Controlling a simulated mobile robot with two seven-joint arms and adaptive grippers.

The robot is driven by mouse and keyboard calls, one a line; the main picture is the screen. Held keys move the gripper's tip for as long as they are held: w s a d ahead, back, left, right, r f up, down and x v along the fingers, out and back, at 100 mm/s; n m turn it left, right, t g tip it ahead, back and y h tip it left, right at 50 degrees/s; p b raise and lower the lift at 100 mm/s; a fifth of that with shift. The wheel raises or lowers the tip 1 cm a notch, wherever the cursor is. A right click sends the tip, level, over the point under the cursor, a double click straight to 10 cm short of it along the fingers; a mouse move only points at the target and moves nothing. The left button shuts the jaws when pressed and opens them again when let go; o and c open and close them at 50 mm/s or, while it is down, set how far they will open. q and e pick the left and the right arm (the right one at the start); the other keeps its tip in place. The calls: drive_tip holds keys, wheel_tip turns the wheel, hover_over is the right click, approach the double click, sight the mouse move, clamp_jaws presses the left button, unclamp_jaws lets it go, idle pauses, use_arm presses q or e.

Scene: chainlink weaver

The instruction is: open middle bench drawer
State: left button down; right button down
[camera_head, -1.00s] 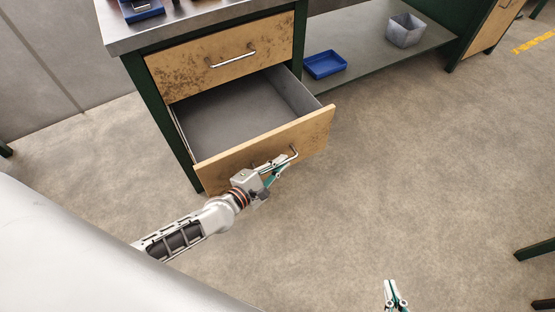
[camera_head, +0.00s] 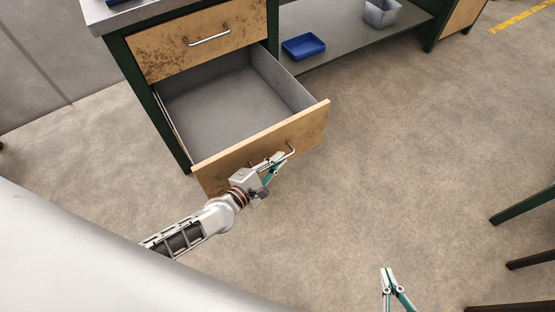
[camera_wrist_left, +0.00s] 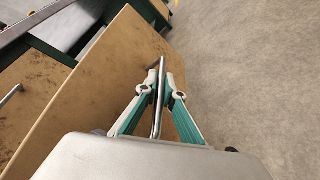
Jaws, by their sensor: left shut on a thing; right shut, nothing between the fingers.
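The middle bench drawer (camera_head: 312,122) stands well out of the bench, its grey inside empty. Its wooden front carries a metal bar handle (camera_head: 291,150). My left gripper (camera_head: 277,161) is shut on this handle. In the left wrist view the handle (camera_wrist_left: 158,105) runs between the two green-sided fingers of the left gripper (camera_wrist_left: 160,90), and the drawer front (camera_wrist_left: 85,85) fills the left. My right gripper (camera_head: 386,272) is shut and empty, low over the floor at the bottom right, away from the bench.
The upper drawer (camera_head: 165,52) is closed, with its own handle (camera_head: 210,39). A blue tray (camera_head: 303,46) and a grey bin (camera_head: 382,12) sit on the low shelf (camera_head: 345,45). Dark green legs (camera_head: 525,203) stand at the right. The floor between is clear.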

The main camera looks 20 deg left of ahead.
idle(0.3)
use_arm(q)
drive_tip(key=c, duration=2.2)
unclamp_jaws()
drive_tip(key=shift+o, duration=0.2)
